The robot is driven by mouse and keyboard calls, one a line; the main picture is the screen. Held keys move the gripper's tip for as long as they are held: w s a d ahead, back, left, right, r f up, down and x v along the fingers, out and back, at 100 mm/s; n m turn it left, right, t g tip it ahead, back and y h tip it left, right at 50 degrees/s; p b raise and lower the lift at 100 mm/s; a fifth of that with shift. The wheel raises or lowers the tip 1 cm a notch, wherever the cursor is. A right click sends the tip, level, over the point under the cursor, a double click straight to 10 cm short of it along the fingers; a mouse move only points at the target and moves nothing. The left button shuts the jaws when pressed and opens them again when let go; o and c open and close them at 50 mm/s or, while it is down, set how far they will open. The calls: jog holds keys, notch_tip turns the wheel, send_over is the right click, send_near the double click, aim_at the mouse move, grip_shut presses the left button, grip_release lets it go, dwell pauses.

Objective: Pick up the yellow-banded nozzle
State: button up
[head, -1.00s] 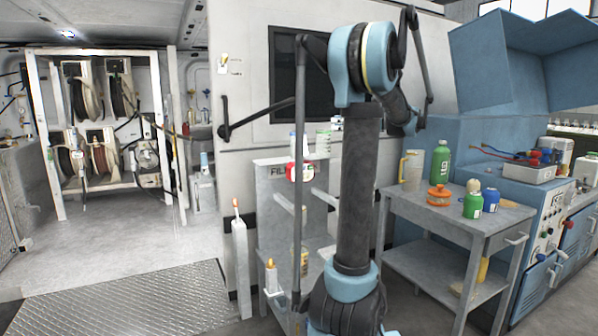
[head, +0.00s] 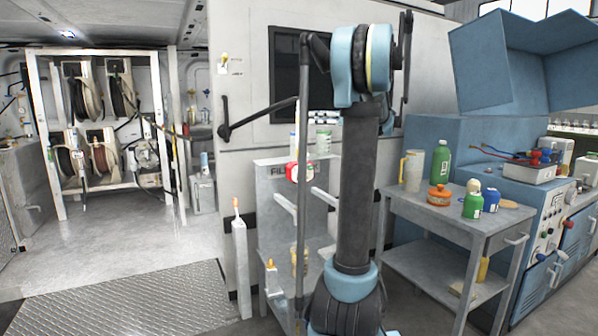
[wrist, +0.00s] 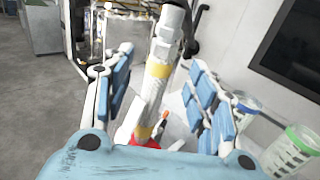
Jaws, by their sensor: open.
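In the wrist view a pale cylindrical nozzle (wrist: 158,72) with yellow bands stands tilted between the two blue-padded fingers of my gripper (wrist: 160,62). The fingers are spread, with the left pads and the right pads apart from it. A red part (wrist: 150,143) shows at its lower end, partly hidden by my gripper's blue body. In the head view a small pale upright piece above a red part (head: 293,172) on the grey filling stand (head: 272,215) may be the same nozzle.
A green-and-white container (wrist: 293,150) is close right of my gripper. A wall with a dark screen (wrist: 295,45) rises on the right. In the head view, a grey cart (head: 450,228) with bottles stands right of my arm. Clear floor (head: 130,240) lies at left.

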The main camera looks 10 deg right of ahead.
jog(key=shift+x, duration=3)
jog(key=shift+w, duration=0.15)
jog(key=shift+d, duration=0.1)
grip_shut()
